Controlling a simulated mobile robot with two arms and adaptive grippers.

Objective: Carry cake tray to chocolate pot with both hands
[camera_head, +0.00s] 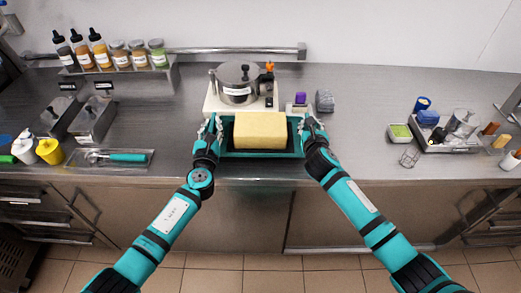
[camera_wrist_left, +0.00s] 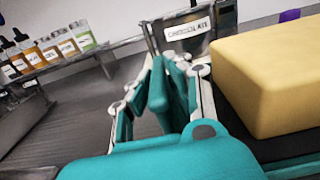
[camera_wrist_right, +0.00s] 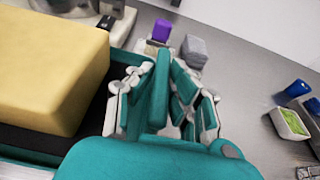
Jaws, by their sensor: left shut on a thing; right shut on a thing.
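The cake tray (camera_head: 262,153) is teal with a dark inside and carries a yellow block of cake (camera_head: 260,130). It is at the counter's front, right before the chocolate pot (camera_head: 238,84), a steel lidded pot on a white base. My left gripper (camera_head: 212,132) is shut on the tray's left wall, which also shows in the left wrist view (camera_wrist_left: 175,95). My right gripper (camera_head: 306,130) is shut on the tray's right wall, seen in the right wrist view (camera_wrist_right: 157,92). I cannot tell whether the tray touches the counter.
A purple-topped item (camera_head: 300,99) and a grey cloth-like stack (camera_head: 324,101) stand right of the pot. Bottles and jars (camera_head: 110,53) sit on a rack at left. A green-filled container (camera_head: 400,133) and a loaded tray (camera_head: 440,146) are at right. Counter between is clear.

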